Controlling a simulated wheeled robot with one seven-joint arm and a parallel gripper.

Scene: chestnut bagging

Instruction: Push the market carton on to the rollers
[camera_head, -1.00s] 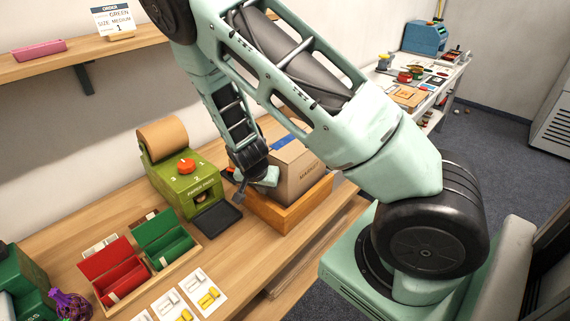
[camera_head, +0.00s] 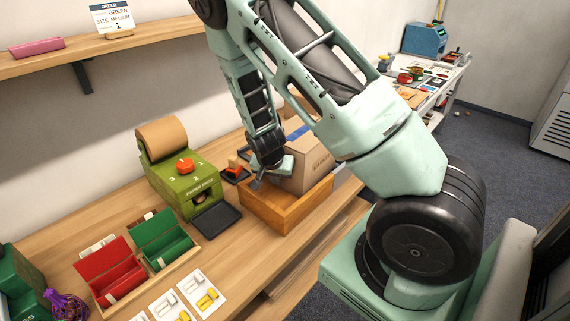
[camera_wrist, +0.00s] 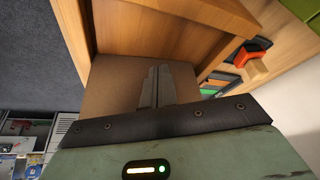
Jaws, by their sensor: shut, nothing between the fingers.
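The market carton (camera_head: 312,160) is a brown cardboard box with blue on its top, at the right end of an orange-brown wooden tray (camera_head: 285,214) on the bench. My arm hides part of it. My gripper (camera_head: 257,184) is shut and empty, low over the tray at the carton's left side. In the wrist view my gripper's closed fingers (camera_wrist: 157,80) lie in front of the carton's cardboard face (camera_wrist: 112,85); I cannot tell whether they touch it. The rollers are not clearly seen.
A green paper machine (camera_head: 180,170) with an orange knob and a black pad (camera_head: 216,219) stand left of the tray. Red and green boxes (camera_head: 110,270) and picture cards (camera_head: 190,292) lie at the front left. A side table with tools (camera_head: 430,75) stands behind.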

